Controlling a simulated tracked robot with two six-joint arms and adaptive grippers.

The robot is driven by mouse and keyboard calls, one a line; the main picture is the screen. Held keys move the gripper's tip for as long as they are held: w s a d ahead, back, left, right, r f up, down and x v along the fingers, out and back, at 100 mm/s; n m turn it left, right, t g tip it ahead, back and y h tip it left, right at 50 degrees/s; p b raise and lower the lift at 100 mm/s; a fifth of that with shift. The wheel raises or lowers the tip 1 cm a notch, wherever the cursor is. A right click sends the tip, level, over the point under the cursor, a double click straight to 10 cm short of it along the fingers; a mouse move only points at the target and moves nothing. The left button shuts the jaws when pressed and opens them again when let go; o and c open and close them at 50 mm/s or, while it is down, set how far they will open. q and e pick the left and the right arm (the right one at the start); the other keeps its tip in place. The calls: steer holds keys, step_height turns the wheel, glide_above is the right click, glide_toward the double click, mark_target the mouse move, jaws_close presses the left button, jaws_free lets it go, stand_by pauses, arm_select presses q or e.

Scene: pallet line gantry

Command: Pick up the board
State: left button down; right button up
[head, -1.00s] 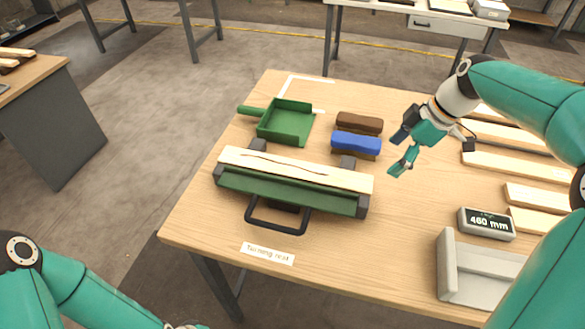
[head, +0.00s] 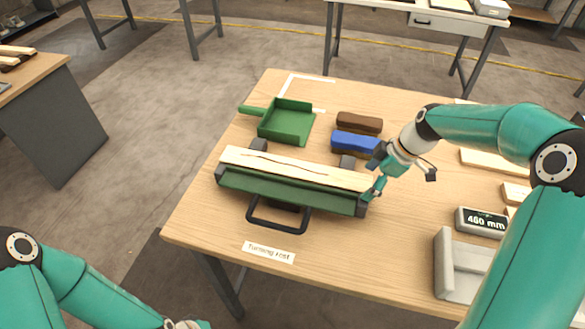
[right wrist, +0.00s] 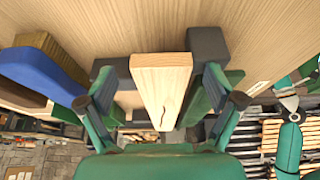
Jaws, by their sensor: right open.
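The board (head: 290,169) is a long pale wooden plank with a dark wavy line along it. It lies along the top of the green turning rest (head: 285,191), which has dark end blocks and a black front handle. My right gripper (head: 371,179) is open at the board's right end. In the right wrist view the board (right wrist: 161,82) runs away between the two spread fingers of the right gripper (right wrist: 159,80), with a gap visible on each side. My left arm shows at the lower left of the head view; its fingers cannot be made out.
A blue block (head: 356,143) and a brown block (head: 360,122) sit just behind the board's right end. A green dustpan-like tray (head: 288,124) stands behind the rest. A 460 mm display (head: 482,222) and a grey fixture (head: 446,265) stand at right.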

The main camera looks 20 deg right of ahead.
steer(key=c, duration=1.4)
steer(key=shift+r, duration=0.1)
